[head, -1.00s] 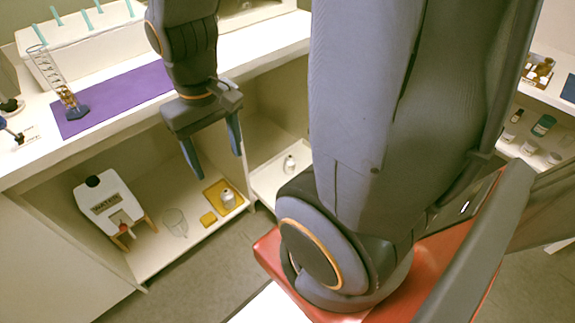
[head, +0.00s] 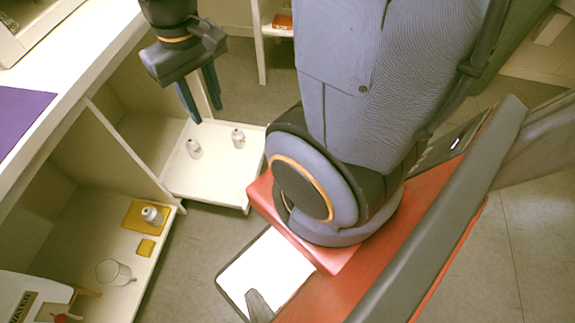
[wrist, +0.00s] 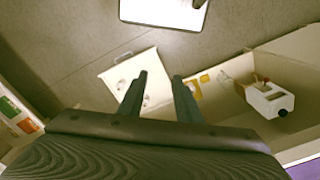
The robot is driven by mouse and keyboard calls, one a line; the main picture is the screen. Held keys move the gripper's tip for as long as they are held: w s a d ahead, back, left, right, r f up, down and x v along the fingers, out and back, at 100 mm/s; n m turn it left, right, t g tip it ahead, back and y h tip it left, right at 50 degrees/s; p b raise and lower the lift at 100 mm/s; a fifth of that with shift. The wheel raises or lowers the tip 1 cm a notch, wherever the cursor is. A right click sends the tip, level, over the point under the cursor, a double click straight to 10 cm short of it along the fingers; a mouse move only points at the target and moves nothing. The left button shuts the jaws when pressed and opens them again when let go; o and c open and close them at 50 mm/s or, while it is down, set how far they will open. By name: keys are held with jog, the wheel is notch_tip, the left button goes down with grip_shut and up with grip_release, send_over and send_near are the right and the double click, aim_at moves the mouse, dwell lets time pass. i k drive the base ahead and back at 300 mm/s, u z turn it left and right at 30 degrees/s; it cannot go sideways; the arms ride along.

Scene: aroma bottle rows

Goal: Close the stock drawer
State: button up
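The stock drawer (head: 215,172) is a shallow white tray, pulled out of the counter's lower bay. Two small white bottles stand in it, one toward the left (head: 194,149) and one toward the right (head: 238,138). My gripper (head: 203,107) is open and empty, pointing down; in the head picture its fingers overlap the drawer's far side. In the wrist view the drawer (wrist: 112,78) lies beyond my open fingers (wrist: 160,80), partly hidden by the left finger. I see no contact between gripper and drawer.
Left of the drawer, an open bay holds a yellow tray (head: 133,222) with a bottle, a yellow block (head: 145,248), a clear beaker (head: 115,272) and a white WATER container (head: 30,298). A purple mat (head: 18,115) lies on the counter. Grey floor (head: 205,235) is free in front.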

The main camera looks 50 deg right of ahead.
aim_at(222, 176)
jog(key=z, duration=2.1)
jog(key=k, duration=0.8)
jog(key=u, duration=1.35)
jog(key=i, duration=0.5)
